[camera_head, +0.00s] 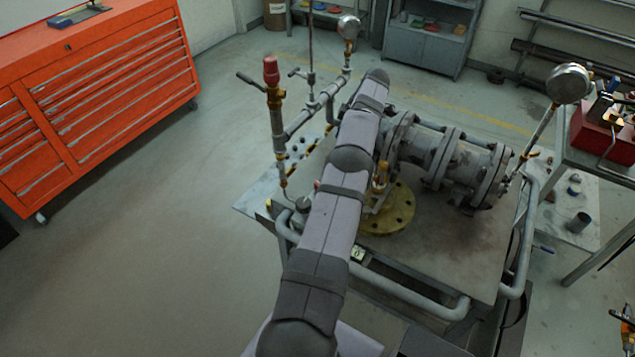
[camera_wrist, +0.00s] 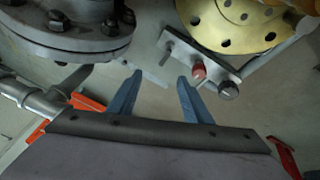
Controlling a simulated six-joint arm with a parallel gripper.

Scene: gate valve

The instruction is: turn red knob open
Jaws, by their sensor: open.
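In the wrist view a small round red knob (camera_wrist: 198,72) sits on a narrow grey metal plate (camera_wrist: 212,60), between a thin metal stub and a black knob (camera_wrist: 228,90). My gripper (camera_wrist: 160,76) is open and empty, its two blue-grey fingers apart. The red knob shows just right of the right fingertip. I cannot tell the depth between them, and no contact is clear. In the head view I cannot make out this knob or my gripper; my arm covers the middle of the valve assembly. A red-capped fitting (camera_head: 271,71) stands on the pipework there.
A yellow flange (camera_wrist: 232,25) is beside the plate, and a grey bolted flange (camera_wrist: 75,30) is at upper left. In the head view the grey valve body (camera_head: 425,150) and pipes crowd the bench (camera_head: 430,250). An orange cabinet (camera_head: 100,90) stands left, with open floor between.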

